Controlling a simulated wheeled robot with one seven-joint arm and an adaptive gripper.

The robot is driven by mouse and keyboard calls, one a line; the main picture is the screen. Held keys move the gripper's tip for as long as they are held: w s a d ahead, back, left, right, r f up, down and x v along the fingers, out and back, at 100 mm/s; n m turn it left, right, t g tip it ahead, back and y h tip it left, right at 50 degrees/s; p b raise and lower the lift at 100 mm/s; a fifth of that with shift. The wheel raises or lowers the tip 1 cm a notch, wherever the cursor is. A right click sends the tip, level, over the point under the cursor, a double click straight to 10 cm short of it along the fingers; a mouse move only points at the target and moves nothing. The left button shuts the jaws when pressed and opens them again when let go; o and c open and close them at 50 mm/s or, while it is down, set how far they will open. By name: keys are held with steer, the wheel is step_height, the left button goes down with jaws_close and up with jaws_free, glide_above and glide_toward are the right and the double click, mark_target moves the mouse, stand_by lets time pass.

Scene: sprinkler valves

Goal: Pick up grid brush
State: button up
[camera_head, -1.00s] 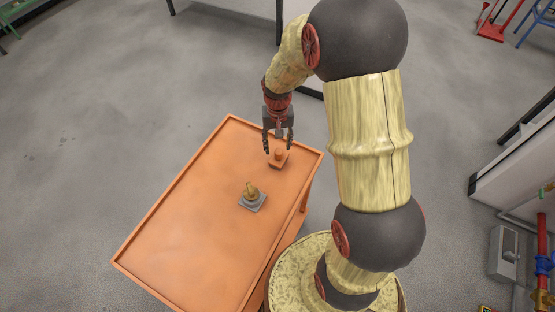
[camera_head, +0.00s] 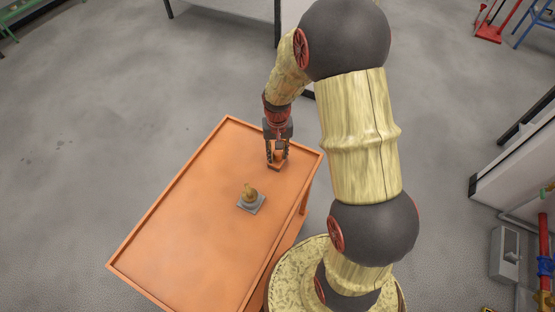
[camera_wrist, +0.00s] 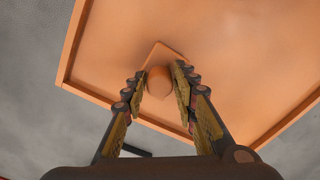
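The piece that I take for the grid brush (camera_head: 277,165) has an orange square base and a short round upright knob. It stands near the far right corner of the orange table and also shows in the wrist view (camera_wrist: 160,82). My gripper (camera_head: 277,157) points down over it. In the wrist view my two fingers (camera_wrist: 160,75) lie on both sides of the knob, with no clear gap, and seem shut on it. The base rests on the tabletop. Any bristles on its underside are hidden.
The orange table (camera_head: 190,220) has a low raised rim. A second piece with a grey square base and a brownish-gold top (camera_head: 251,199) stands nearer the table's middle, apart from my gripper. The left part of the tabletop is clear.

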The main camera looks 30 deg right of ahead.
mark_target(278, 153)
steer(key=c, duration=0.6)
jaws_close()
steer(key=shift+r, duration=0.1)
steer(key=shift+r, duration=0.2)
step_height(278, 153, up, 3)
steer(key=shift+r+p, duration=0.1)
steer(key=shift+p, duration=0.7)
steer(key=s+a+r+p, duration=0.2)
steer(key=s+r+p, duration=0.1)
steer(key=s+r, duration=0.6)
steer(key=shift+s+a, duration=0.4)
steer(key=shift+s, duration=1.95)
steer(key=shift+r, duration=0.1)
